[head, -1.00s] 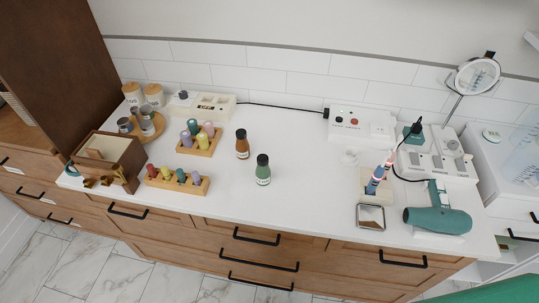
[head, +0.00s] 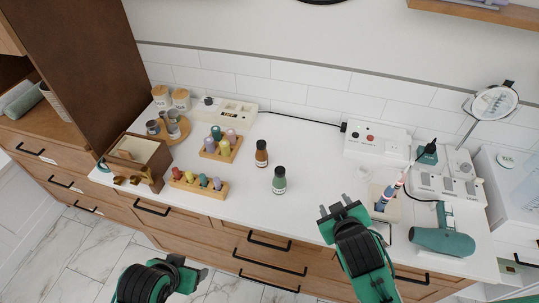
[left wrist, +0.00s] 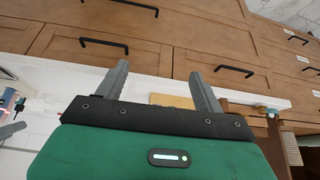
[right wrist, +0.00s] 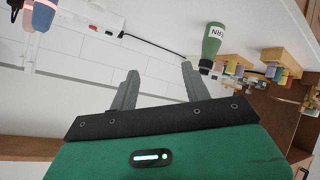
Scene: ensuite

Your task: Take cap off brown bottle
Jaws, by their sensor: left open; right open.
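The brown bottle (head: 261,153) stands upright on the white counter with its dark cap (head: 261,144) on. A green bottle (head: 279,180) with a dark cap stands just in front and to the right of it; it also shows in the right wrist view (right wrist: 212,45). My right gripper (head: 340,207) is open and empty over the counter's front part, right of both bottles. My left gripper (left wrist: 158,78) is open and empty, low in front of the drawers; in the head view its arm is at the bottom, apart from the bottles.
Two wooden racks with coloured pegs (head: 200,184) stand left of the bottles, with a wooden box (head: 140,160) farther left. A toothbrush holder (head: 384,206), a hair dryer (head: 443,240) and a white socket box (head: 375,143) are at right. The counter behind the bottles is clear.

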